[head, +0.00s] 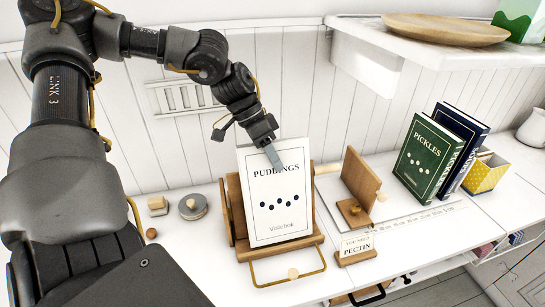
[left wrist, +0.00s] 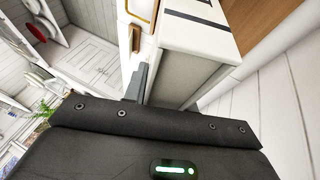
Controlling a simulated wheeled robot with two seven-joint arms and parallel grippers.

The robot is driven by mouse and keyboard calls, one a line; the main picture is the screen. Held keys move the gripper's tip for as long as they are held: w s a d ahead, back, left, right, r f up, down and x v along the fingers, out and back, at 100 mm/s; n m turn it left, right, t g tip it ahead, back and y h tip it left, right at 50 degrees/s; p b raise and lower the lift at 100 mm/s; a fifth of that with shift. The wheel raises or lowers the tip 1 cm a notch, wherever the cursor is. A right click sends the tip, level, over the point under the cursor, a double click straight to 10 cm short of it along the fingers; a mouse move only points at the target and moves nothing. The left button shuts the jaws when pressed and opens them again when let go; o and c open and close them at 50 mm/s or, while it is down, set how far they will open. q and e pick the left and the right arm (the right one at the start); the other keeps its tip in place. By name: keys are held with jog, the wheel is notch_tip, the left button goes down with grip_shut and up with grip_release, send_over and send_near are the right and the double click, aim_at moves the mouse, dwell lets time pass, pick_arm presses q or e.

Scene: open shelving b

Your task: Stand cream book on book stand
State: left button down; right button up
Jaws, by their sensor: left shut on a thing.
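The cream book (head: 280,215), titled PUDDINGS, is upright and tilted back slightly in front of the wooden book stand (head: 236,208). Its lower edge is at the stand's front ledge; whether it rests there or hangs just above, I cannot tell. My left gripper (head: 273,156) is shut on the book's top edge, with one finger over the front cover. In the left wrist view the book (left wrist: 187,60) fills the top middle, beside a grey finger, with wood at the upper right. The book hides most of the stand's back. My right gripper is not in view.
Right of the stand are a wooden bookend (head: 360,180), a small PECTIN sign (head: 357,246), a green PICKLES book (head: 422,160) and a dark blue book (head: 462,135). A round tin (head: 193,206) sits left. A shelf (head: 450,45) with a wooden plate overhangs the upper right.

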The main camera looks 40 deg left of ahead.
pick_arm(q)
jog(key=c, duration=1.6)
grip_release()
jog(key=o, duration=0.5)
jog(key=shift+o, duration=0.3)
jog(key=shift+a+r, duration=0.2)
jog(key=shift+r, duration=0.15)
jog(key=v, duration=1)
jog(key=shift+b, duration=0.4)
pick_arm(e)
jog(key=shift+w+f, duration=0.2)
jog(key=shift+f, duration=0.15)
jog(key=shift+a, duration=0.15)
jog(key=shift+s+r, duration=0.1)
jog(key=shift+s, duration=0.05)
